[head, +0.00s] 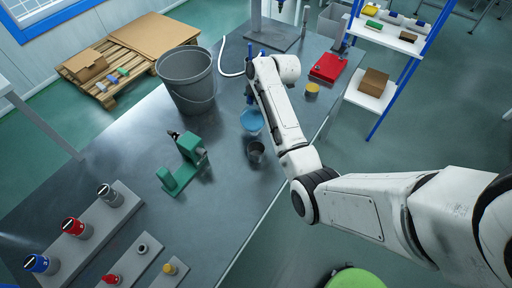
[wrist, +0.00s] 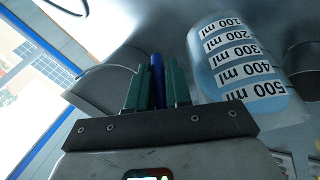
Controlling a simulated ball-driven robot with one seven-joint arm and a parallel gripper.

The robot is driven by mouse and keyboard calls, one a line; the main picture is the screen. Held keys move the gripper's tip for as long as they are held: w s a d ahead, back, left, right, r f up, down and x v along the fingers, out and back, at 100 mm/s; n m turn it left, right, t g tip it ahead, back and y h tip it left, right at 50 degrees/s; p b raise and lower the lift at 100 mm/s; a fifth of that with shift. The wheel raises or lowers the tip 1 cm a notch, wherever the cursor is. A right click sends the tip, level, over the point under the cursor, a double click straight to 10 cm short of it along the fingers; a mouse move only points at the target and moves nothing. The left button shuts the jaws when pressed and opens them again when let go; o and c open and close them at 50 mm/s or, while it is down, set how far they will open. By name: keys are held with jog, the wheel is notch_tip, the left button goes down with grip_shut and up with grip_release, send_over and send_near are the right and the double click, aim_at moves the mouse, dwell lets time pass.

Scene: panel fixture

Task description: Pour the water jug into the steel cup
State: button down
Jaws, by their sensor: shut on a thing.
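The water jug (head: 252,121) holds light blue water and shows just above the steel cup in the head view. In the wrist view the clear jug (wrist: 240,65) is to the right of my fingers, with black marks from 100 to 500 ml. My gripper (wrist: 157,85) has its green fingers shut on a blue upright bar, which looks like the jug's handle. In the head view my gripper (head: 250,92) is mostly hidden by the arm. The small grey steel cup (head: 256,151) stands upright on the table, close to the jug; its contents are unclear.
A grey bucket (head: 186,80) and a green fixture (head: 184,163) stand left of the cup. Panels with knobs (head: 83,228) lie at lower left. A red box (head: 327,67) and a yellow round thing (head: 312,89) are at right. The table (head: 215,225) is clear below the cup.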

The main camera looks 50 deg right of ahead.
jog(key=shift+s+a+r+t+h+b, duration=0.45)
jog(key=shift+s+a+t+h, duration=0.15)
jog(key=shift+t, duration=0.1)
dwell(3.0)
jog(key=shift+w+d+r+p, duration=0.25)
jog(key=shift+p, duration=0.2)
jog(key=shift+w+d+f+g+y, duration=0.85)
jog(key=shift+f+g+y, duration=0.15)
jog(key=shift+g, duration=0.1)
jog(key=shift+b, duration=0.35)
jog(key=f+g+y+b, duration=0.1)
jog(key=b, duration=0.1)
jog(key=w+d+f+g+b, duration=0.1)
jog(key=b, duration=0.2)
jog(key=w+d+f+m+y+b, duration=0.1)
jog(key=b, duration=0.1)
jog(key=shift+w+d+f+g+y, duration=0.2)
jog(key=shift+f+g+y, duration=0.1)
jog(key=shift+f+g, duration=0.1)
jog(key=b, duration=0.2)
jog(key=f+b, duration=0.1)
jog(key=b, duration=0.1)
jog(key=shift+w+d+g+y+b, duration=0.2)
jog(key=shift+g+y+b, duration=0.2)
jog(key=shift+d+f+b, duration=0.1)
jog(key=shift+b, duration=0.6)
